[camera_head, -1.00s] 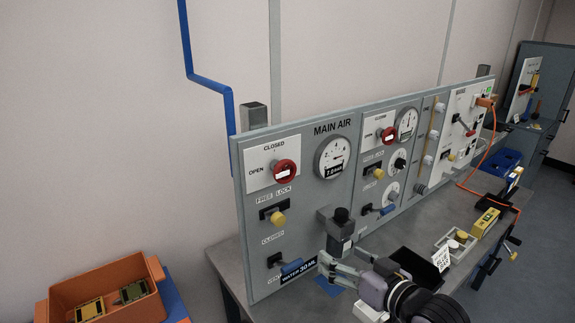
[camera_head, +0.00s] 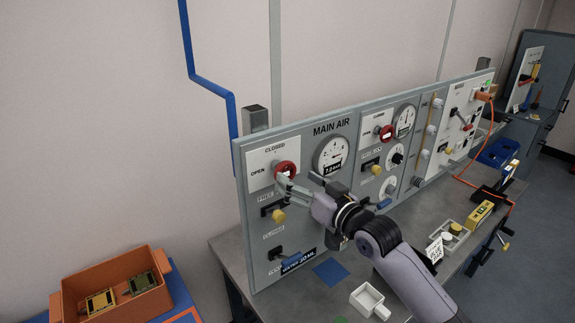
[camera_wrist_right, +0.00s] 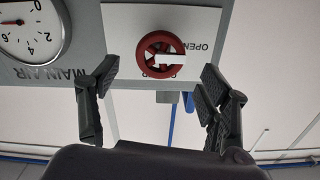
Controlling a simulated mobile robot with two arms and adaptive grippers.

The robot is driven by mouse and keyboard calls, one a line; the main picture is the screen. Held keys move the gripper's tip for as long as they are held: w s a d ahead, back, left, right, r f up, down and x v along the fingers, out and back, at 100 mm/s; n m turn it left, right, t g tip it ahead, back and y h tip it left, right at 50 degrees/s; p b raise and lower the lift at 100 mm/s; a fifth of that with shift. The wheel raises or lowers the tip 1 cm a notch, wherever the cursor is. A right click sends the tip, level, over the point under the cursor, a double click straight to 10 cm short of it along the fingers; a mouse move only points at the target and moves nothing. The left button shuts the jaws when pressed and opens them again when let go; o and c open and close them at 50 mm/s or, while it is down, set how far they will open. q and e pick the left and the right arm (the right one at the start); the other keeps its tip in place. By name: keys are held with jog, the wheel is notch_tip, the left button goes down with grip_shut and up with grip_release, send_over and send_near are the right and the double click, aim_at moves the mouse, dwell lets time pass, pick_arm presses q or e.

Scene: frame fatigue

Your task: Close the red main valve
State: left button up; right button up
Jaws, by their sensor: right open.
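The red main valve (camera_head: 288,167) is a round red knob on a white plate in the left, MAIN AIR part of the grey panel. The plate reads CLOSED above the knob and OPEN to its left. In the wrist view, upside down, the red valve (camera_wrist_right: 150,46) has a white bar lying level, its end towards the OPEN side. My right gripper (camera_head: 298,180) is open just in front of and below the knob. In the wrist view its fingers (camera_wrist_right: 158,74) are spread on both sides of the knob, apart from it. My left gripper is not in view.
A round gauge (camera_head: 333,155) sits right of the valve. A second red knob (camera_head: 387,132) is further right. An orange crate (camera_head: 110,259) stands at lower left; a white tray (camera_head: 366,298) lies on the bench.

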aim_at(288, 173)
jog(key=p+x, duration=0.1)
jog(key=x, duration=0.4)
jog(key=shift+c, duration=0.2)
jog(key=c, duration=1.1)
jog(key=shift+c, duration=0.2)
